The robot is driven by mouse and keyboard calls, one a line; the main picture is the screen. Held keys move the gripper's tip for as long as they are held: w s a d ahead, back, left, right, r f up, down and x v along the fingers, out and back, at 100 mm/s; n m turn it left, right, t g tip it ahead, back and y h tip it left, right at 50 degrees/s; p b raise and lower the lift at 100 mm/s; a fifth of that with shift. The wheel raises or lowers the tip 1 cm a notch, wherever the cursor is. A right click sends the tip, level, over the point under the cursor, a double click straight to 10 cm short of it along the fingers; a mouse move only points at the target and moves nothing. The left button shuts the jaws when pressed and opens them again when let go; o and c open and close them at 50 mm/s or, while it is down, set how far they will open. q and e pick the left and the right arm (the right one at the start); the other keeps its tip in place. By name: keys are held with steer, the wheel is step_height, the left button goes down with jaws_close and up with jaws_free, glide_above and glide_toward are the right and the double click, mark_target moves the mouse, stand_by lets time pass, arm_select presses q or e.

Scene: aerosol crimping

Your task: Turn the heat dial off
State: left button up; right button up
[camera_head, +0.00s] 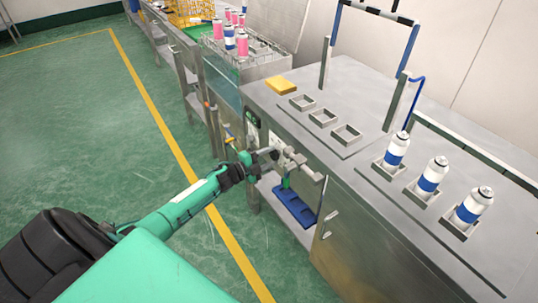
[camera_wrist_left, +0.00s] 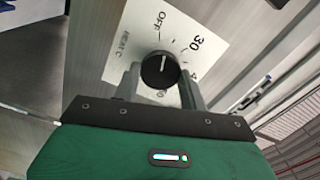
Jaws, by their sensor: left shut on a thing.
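The black heat dial (camera_wrist_left: 160,69) sits on a white label plate (camera_wrist_left: 185,45) marked OFF, 30 and HEAT C in the left wrist view. Its pale pointer line points up the picture, roughly toward OFF. My left gripper (camera_wrist_left: 160,88) has one grey finger on each side of the dial and is shut on it. In the head view my left gripper (camera_head: 276,156) is at the front face of the steel bench, and the dial cannot be made out there. My right gripper is not in view.
The steel bench (camera_head: 352,85) carries several white-and-blue cans (camera_head: 397,149) in holders and a yellow block (camera_head: 280,86). A blue tray (camera_head: 295,207) lies on the shelf below. The green floor (camera_head: 70,120) at left is clear.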

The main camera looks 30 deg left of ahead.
arm_select(q)
steer(key=shift+n+p, duration=0.45)
steer(key=shift+n, duration=0.75)
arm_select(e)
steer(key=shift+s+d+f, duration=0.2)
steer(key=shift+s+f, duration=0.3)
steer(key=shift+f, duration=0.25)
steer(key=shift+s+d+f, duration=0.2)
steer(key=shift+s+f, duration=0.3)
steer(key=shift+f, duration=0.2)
arm_select(q)
steer(key=o, duration=1)
steer(key=shift+a, duration=0.1)
steer(key=shift+c, duration=0.2)
steer(key=shift+s, duration=0.1)
steer(key=v, duration=1.3)
steer(key=shift+s, duration=0.3)
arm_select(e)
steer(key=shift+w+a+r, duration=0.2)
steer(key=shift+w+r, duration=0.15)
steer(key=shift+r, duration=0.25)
arm_select(q)
steer(key=shift+a+f, duration=0.1)
steer(key=shift+a, duration=0.05)
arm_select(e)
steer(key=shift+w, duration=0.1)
